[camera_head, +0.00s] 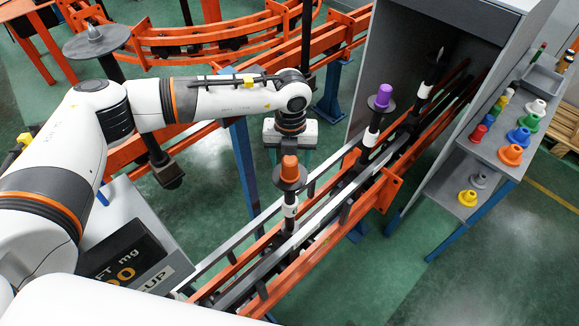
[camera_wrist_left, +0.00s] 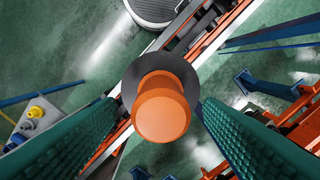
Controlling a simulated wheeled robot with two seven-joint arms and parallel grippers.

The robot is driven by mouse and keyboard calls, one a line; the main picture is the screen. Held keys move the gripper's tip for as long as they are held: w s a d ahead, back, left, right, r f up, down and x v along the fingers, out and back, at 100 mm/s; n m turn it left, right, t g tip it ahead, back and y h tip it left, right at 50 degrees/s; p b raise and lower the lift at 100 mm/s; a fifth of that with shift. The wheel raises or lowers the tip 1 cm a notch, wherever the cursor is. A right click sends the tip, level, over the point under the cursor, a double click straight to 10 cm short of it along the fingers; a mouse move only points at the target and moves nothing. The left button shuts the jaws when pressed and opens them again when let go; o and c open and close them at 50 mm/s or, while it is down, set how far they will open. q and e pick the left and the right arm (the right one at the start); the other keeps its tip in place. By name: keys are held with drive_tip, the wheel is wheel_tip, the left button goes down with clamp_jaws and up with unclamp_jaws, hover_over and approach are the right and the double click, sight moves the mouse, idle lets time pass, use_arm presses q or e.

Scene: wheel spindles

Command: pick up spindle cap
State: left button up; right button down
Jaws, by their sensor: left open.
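An orange spindle cap (camera_head: 289,169) sits upright on a spindle with a dark round disc, on the orange rail conveyor. In the left wrist view the cap (camera_wrist_left: 162,107) fills the middle, between the two green ribbed fingers. My right gripper is not in view.
A purple cap (camera_head: 383,95) tops another spindle farther up the rails (camera_head: 330,225). A grey cabinet (camera_head: 375,60) stands over the rails' far end. Several coloured caps stand on a side shelf (camera_head: 480,160) at the right. A black box (camera_head: 130,265) is at lower left.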

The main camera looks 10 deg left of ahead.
use_arm(q)
wheel_tip(320, 180, down, 3)
drive_tip(key=shift+s+r+b, duration=0.1)
drive_tip(key=shift+s+b, duration=0.05)
drive_tip(key=shift+b, duration=0.3)
drive_tip(key=shift+c, duration=0.3)
drive_tip(key=c, duration=0.9)
drive_tip(key=shift+r, duration=0.1)
